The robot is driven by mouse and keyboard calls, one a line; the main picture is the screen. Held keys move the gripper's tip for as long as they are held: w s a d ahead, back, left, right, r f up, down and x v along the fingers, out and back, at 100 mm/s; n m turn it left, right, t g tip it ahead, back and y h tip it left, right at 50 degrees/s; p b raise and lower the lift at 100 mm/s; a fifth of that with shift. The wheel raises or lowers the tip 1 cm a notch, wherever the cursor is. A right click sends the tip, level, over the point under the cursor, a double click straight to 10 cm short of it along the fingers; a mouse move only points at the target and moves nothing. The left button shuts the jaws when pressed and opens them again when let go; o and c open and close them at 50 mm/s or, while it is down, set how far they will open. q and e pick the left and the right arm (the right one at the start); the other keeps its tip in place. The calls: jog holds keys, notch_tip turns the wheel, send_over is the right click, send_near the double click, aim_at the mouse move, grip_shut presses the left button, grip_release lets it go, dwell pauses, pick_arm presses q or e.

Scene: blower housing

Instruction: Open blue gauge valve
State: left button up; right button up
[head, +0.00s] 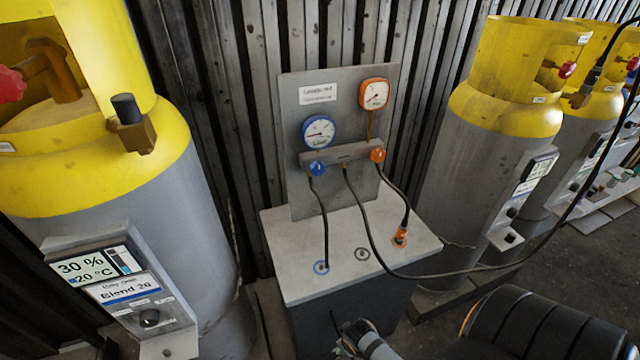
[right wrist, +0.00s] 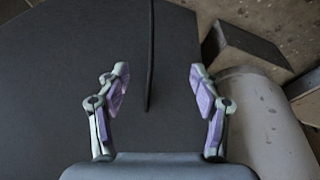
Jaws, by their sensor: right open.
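The blue gauge (head: 318,131) is mounted on a grey upright panel (head: 340,195). Its blue valve knob (head: 317,168) sits just below it, at the left end of the manifold bar (head: 343,153). I cannot tell the knob's turn position. My right gripper (right wrist: 158,77) is open and empty in the right wrist view, over a dark surface. A black hose (right wrist: 150,55) runs between its fingers in the picture, and I cannot tell how far below. The knob is not visible in that view. My left gripper is not in view.
An orange gauge (head: 374,94) and orange knob (head: 377,155) sit on the panel's right side. Hoses hang in front of the box top (head: 300,238). A large yellow-topped cylinder (head: 165,190) stands left; others (head: 460,150) stand right. A corrugated wall (head: 235,60) is behind.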

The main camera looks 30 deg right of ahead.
jog(key=w+r, duration=0.3)
jog(key=r, duration=0.9)
jog(key=t+h+p, duration=0.2)
jog(key=t+h, duration=0.1)
jog(key=t, duration=1.2)
send_near(319, 171)
jog(key=shift+m+g, duration=0.3)
jog(key=shift+m, duration=0.1)
jog(key=p+x, duration=0.1)
jog(key=x, duration=0.4)
jog(key=p+x, duration=0.1)
jog(key=x, duration=0.2)
jog(key=shift+w+r+p, duration=0.3)
jog(key=shift+w+r, duration=0.05)
jog(key=shift+r, duration=0.05)
jog(key=shift+w+d+f, duration=0.15)
jog(key=shift+w, duration=0.25)
jog(key=shift+c, duration=0.4)
